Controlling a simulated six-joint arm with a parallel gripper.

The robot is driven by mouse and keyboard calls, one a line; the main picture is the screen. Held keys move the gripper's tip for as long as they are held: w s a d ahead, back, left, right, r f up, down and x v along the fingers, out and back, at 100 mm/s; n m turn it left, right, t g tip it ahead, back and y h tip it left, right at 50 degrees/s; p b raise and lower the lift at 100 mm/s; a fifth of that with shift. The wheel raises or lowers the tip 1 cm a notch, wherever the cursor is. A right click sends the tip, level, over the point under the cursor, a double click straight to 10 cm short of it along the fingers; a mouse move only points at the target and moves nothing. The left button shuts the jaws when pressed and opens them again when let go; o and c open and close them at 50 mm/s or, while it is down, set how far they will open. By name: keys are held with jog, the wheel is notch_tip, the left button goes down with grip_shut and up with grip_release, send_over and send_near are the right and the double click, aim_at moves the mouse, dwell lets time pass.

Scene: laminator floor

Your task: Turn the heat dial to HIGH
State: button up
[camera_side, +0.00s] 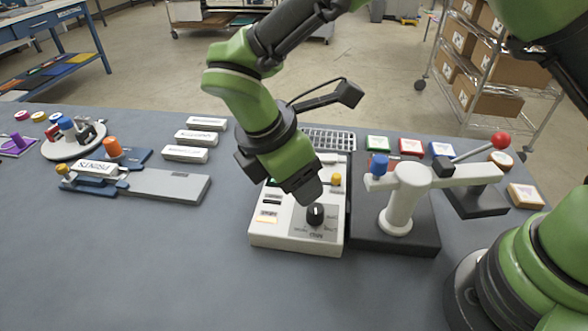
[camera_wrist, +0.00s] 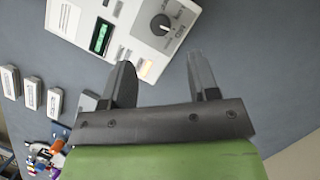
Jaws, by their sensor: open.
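The heat dial (camera_side: 315,214) is a black round knob with a pale pointer line, on a grey panel at the front right of a white control box (camera_side: 285,237). In the wrist view the dial (camera_wrist: 160,25) lies beyond the fingertips, and its pointer setting is too small to read. My gripper (camera_side: 309,203) hangs just above and behind the dial in the side view. In the wrist view my gripper (camera_wrist: 160,68) has its two dark fingers spread apart with nothing between them. I cannot tell from the side view whether it touches the knob.
A press with a white post (camera_side: 399,205) and red-knobbed lever (camera_side: 501,140) stands close right of the box. A grey sliding plate (camera_side: 170,185) and white labelled blocks (camera_side: 185,154) lie to the left. The front of the table (camera_side: 150,270) is clear.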

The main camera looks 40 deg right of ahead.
aim_at(316, 208)
jog(key=shift+a+r, duration=0.2)
jog(key=shift+r, duration=0.25)
jog(key=shift+o, duration=0.3)
jog(key=d+n+y, duration=0.3)
jog(key=shift+s+d+f+y, duration=0.1)
jog(key=shift+s+d+y, duration=0.1)
jog(key=shift+y, duration=0.1)
jog(key=shift+d+n+y, duration=0.3)
jog(key=shift+d+y, duration=0.1)
jog(key=shift+y, duration=0.1)
notch_tip(316, 208, down, 10)
jog(key=shift+r, duration=0.1)
jog(key=shift+c, duration=0.2)
